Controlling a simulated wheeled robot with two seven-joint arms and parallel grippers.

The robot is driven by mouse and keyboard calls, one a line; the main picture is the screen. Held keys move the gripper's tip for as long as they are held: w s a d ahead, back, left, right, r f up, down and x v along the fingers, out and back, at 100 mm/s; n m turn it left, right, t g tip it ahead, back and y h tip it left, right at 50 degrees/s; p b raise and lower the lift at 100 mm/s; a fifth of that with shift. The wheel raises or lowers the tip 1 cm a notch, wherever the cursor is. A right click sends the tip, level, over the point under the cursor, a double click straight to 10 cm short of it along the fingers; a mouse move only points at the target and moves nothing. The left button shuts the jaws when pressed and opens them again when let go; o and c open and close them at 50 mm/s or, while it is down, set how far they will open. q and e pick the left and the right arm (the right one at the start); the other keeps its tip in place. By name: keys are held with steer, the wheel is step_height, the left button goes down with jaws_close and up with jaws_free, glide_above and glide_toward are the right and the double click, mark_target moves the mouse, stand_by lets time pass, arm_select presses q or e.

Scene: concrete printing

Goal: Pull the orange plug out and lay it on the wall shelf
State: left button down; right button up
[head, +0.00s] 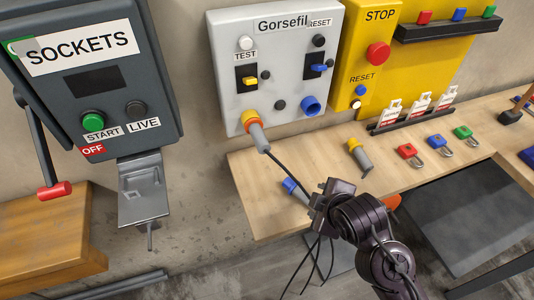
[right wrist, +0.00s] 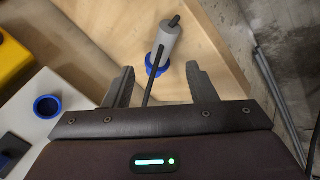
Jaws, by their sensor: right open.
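The orange plug (head: 255,130), with a grey body and a black cable, sits in the lower left socket of the light grey Gorsefil panel (head: 280,28). Its cable runs down toward my right gripper (head: 320,198). The wooden wall shelf (head: 260,220) is below the panel. My right gripper is over the shelf's front part, away from the orange plug. In the right wrist view it is open (right wrist: 160,70), with a blue-collared grey plug (right wrist: 168,40) seen between its fingers. I cannot tell whether they touch it. The orange plug is outside that view. My left gripper is not in view.
The blue plug (head: 292,187), a yellow-ended plug (head: 358,152) and red, blue and green padlocks (head: 438,143) lie on the shelf. A blue socket (head: 311,106) is at the panel's right. The SOCKETS box (head: 150,75) hangs at left. Bare wood lies left of the blue plug.

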mark_target(260, 139)
steer(key=w+a+r+n+t+y, duration=0.1)
steer(key=a+r+n, duration=0.2)
steer(key=n, duration=0.4)
steer(key=w+a+r+n+t+y, duration=0.2)
steer(key=a+r+n, duration=0.2)
steer(key=n, duration=0.4)
steer(key=w+a+r+n+t+y, duration=0.1)
steer(key=w+a+r+n+t, duration=0.1)
steer(key=n, duration=0.6)
steer(key=shift+a+r, duration=0.35)
steer(key=shift+r, duration=0.35)
steer(key=shift+a+r, duration=0.3)
steer(key=shift+r, duration=0.4)
steer(key=shift+w+a, duration=0.1)
steer(key=shift+w, duration=0.15)
steer(key=p+x, duration=0.2)
steer(key=x, duration=0.4)
steer(key=shift+a+p, duration=0.1)
steer(key=shift+p, duration=0.2)
steer(key=shift+w+a+f, duration=0.25)
steer(key=shift+w+f, duration=0.05)
steer(key=shift+w, duration=0.15)
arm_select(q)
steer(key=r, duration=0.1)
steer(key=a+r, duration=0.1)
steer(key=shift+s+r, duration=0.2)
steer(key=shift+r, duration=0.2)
